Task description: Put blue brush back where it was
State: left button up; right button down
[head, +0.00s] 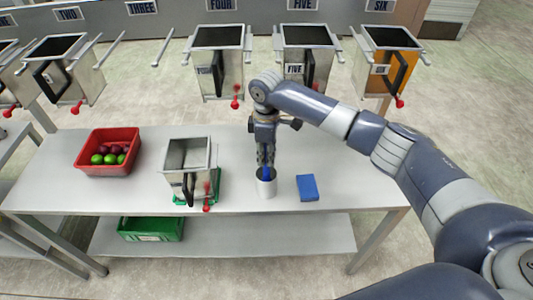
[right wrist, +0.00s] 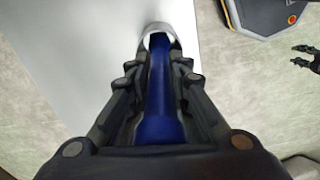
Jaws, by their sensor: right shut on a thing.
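My right gripper (head: 265,155) points straight down over the table and is shut on the blue brush (head: 267,173). The brush's blue handle (right wrist: 160,95) runs between the fingers in the right wrist view. Its far end goes into the mouth of a small white cup (head: 267,187), whose rim (right wrist: 158,32) shows at the top of the right wrist view. The part of the brush inside the cup is hidden, so I cannot tell whether it touches the bottom.
A blue block or sponge (head: 307,187) lies just right of the cup. A metal bin with a red knob (head: 189,160) stands left of it, and a red crate of fruit (head: 105,138) is farther left. Numbered bins (head: 219,70) hang behind the table. A green crate (head: 152,229) sits on the lower shelf.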

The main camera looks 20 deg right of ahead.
jog(key=shift+f, duration=0.1)
jog(key=c, duration=1.5)
grip_release()
jog(key=shift+r, duration=0.55)
notch_tip(320, 180, up, 11)
jog(key=b, duration=0.2)
jog(key=shift+r+b, duration=0.1)
jog(key=shift+b, duration=0.3)
